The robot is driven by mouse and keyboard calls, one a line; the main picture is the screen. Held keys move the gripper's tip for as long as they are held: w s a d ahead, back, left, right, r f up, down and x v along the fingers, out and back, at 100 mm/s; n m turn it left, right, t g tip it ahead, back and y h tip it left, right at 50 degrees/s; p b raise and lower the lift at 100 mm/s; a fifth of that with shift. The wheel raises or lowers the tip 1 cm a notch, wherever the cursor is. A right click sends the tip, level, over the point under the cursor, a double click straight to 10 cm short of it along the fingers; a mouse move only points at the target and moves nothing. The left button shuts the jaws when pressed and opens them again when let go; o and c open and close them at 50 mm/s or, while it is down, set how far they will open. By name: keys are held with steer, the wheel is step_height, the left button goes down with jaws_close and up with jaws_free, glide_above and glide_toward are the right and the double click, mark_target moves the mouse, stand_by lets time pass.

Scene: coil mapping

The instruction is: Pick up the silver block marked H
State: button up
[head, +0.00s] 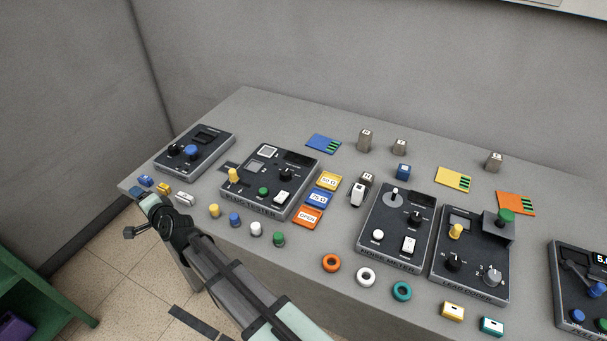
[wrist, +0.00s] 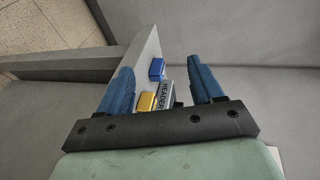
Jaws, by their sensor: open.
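Several silver-grey blocks with marked tops stand toward the back of the table: a tall one (head: 364,140), a shorter one (head: 399,147) and one farther right (head: 494,161). Their marks are too small to read in the head view, so I cannot tell which is H. My gripper (wrist: 159,74) is open, with its blue fingers apart, at the table's left end. Nothing is held.
Black instrument panels, including a left one (head: 195,151) and a middle one (head: 270,179), stand on the grey table (head: 255,105). Coloured cards, pegs and rings, such as an orange ring (head: 331,263), lie between and before them. A wall rises behind.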

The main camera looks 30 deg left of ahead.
steer(key=w+r+n, duration=0.3)
steer(key=w+r, duration=0.1)
steer(key=r, duration=0.4)
steer(key=w+r+n, duration=0.3)
steer(key=r, duration=0.4)
steer(key=w+d+f+n+h, duration=0.25)
steer(key=w+d+n, duration=0.4)
steer(key=w, duration=0.65)
steer(key=n+g+h, duration=0.3)
steer(key=n+h, duration=0.4)
steer(key=h, duration=0.5)
glide_above(367, 176)
steer(key=shift+m, duration=0.25)
steer(key=f, duration=0.8)
steer(key=shift+d+f, duration=0.35)
steer(key=shift+f, duration=0.05)
steer(key=shift+a+f, duration=0.15)
steer(key=shift+f, duration=1.4)
steer(key=shift+a+f, duration=0.15)
steer(key=shift+f, duration=1.35)
steer(key=c, duration=1.2)
